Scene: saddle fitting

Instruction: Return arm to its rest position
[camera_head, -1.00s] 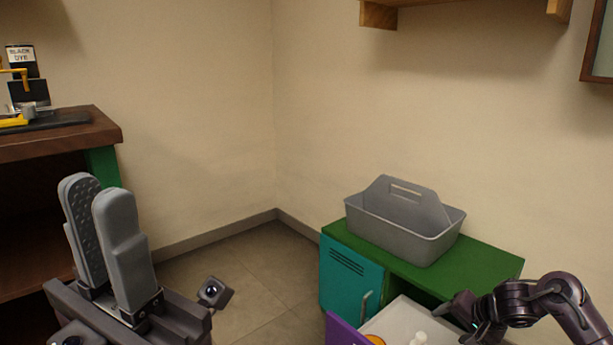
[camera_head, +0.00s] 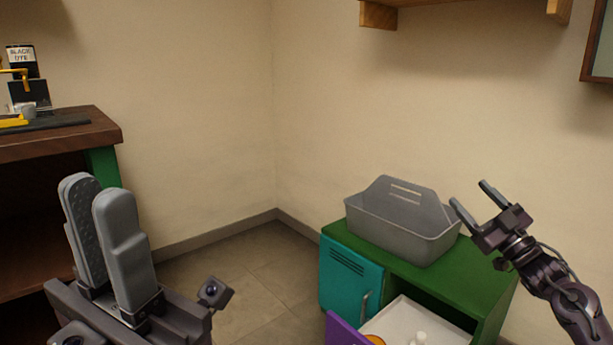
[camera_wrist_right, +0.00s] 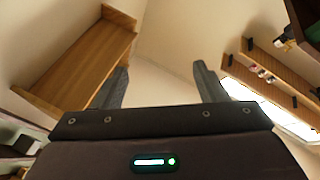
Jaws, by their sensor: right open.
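My right gripper (camera_head: 472,198) is raised at the right of the head view, in front of the wall and right of the grey tote. Its two fingers are spread and nothing is between them. The right wrist view also shows its open fingers (camera_wrist_right: 163,85) with only wall and ceiling beyond. My left gripper (camera_head: 92,220) stands large in the lower left of the head view, its two grey fingers pointing up. They are close together with a narrow gap at most, and I cannot tell whether they are fully shut.
A grey tote (camera_head: 400,232) stands on a green cabinet (camera_head: 470,285) with a teal door (camera_head: 350,280). Below is an open drawer with a purple front (camera_head: 343,332) and a white item (camera_head: 420,338). A wooden bench (camera_head: 60,135) is at left. A wooden shelf (camera_wrist_right: 85,60) is overhead.

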